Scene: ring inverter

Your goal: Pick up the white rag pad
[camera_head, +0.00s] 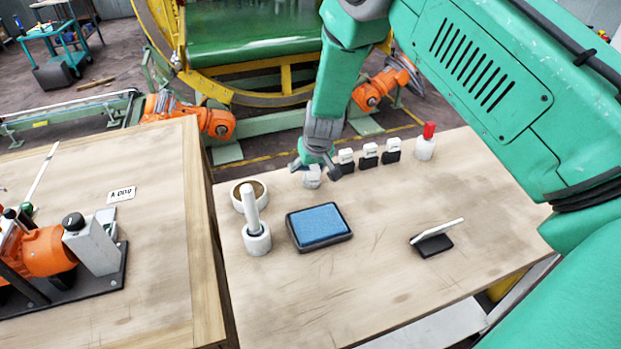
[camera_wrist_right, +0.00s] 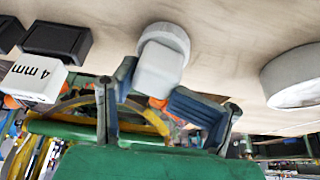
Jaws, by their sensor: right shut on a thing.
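The white rag pad (camera_head: 312,181) stands at the back of the right wooden table, left of the row of black-based blocks. In the right wrist view the pad (camera_wrist_right: 165,40) shows as a pale block on a round white base. My right gripper (camera_head: 318,164) reaches down over it from above. In the wrist view the gripper's fingers (camera_wrist_right: 163,88) are shut on the pale block from both sides. The round base looks close to the table top; I cannot tell whether it touches. My left gripper is not in view.
Several white blocks on black bases (camera_head: 369,156) stand just right of the pad, with a red-capped white bottle (camera_head: 426,148) beyond. A round container (camera_head: 249,195), a white post stand (camera_head: 256,238), a blue pad tray (camera_head: 319,226) and a tilted white plate (camera_head: 436,232) stand nearer.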

